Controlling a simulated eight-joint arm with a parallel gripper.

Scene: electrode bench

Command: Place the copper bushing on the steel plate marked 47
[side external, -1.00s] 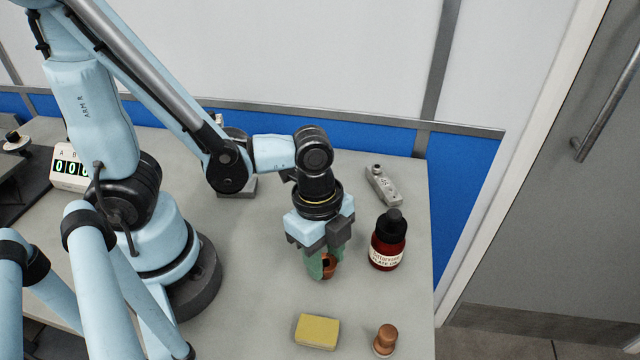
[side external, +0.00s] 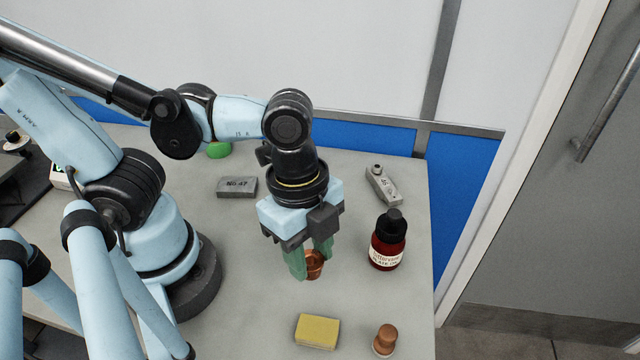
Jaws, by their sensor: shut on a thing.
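The copper bushing (side external: 315,264) is a small reddish-brown ring. My gripper (side external: 311,264) has green fingers shut on it, partly hiding it. It looks raised above the bench, though the height is hard to judge. A grey steel plate marked No.47 (side external: 237,187) lies on the bench behind and to the left of my gripper. Its top looks bare. Another grey metal piece (side external: 383,185) with a raised round end and a small, hard-to-read mark lies at the back right.
A dark red bottle (side external: 388,240) with a black cap stands right of my gripper. A yellow sponge (side external: 317,331) and a brown-handled stamp-like object (side external: 385,340) are in front. A green round object (side external: 218,150) sits behind the plate. The bench (side external: 250,290) is clear around my gripper.

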